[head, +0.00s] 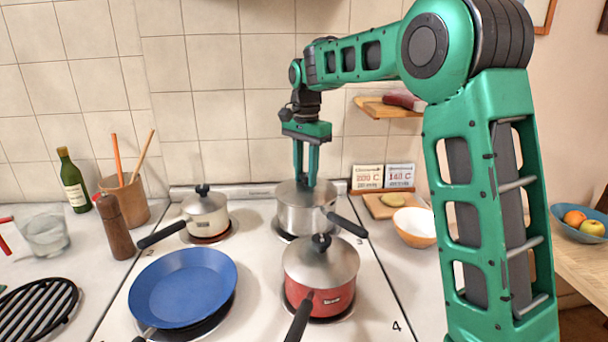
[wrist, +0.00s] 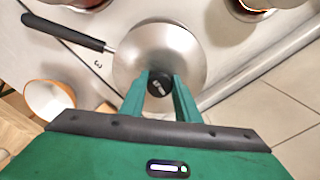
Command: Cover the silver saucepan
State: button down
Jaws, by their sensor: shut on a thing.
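The silver saucepan (head: 301,219) stands on the back right burner, its dark handle pointing to the front right. A round steel lid (head: 290,191) is at the top of the saucepan, covering its opening from above; I cannot tell whether it rests fully on the rim. My gripper (head: 306,182) points straight down over it, shut on the lid's dark knob. In the wrist view, the knob sits between the fingertips of my gripper (wrist: 160,84), and the lid (wrist: 150,45) hides the pan's inside. The pan's handle (wrist: 62,32) sticks out to the left there.
A red lidded saucepan (head: 320,285) stands directly in front. A cream lidded saucepan (head: 205,214) is at back left, a blue frying pan (head: 183,285) at front left. An orange-white bowl (head: 414,228) and a cutting board (head: 385,208) are to the right. A tiled wall is behind.

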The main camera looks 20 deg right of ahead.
jog(key=c, duration=0.7)
grip_release()
jog(key=shift+r, duration=0.15)
jog(key=shift+r, duration=3.4)
jog(key=s+d+f+n, duration=0.2)
jog(key=s+d, duration=0.8)
jog(key=s, duration=0.1)
jog(key=s+d+f+n, duration=0.1)
jog(key=s+f, duration=0.4)
jog(key=s, duration=0.5)
jog(key=s+d+f+n, duration=0.1)
jog(key=s+d+f, duration=0.3)
jog(key=s, duration=0.6)
jog(key=s+d+f+n, duration=0.1)
jog(key=s+f, duration=0.4)
jog(key=s, duration=0.6)
jog(key=shift+d+f+n, duration=0.3)
jog(key=shift+d+f, duration=0.05)
jog(key=shift+d, duration=0.5)
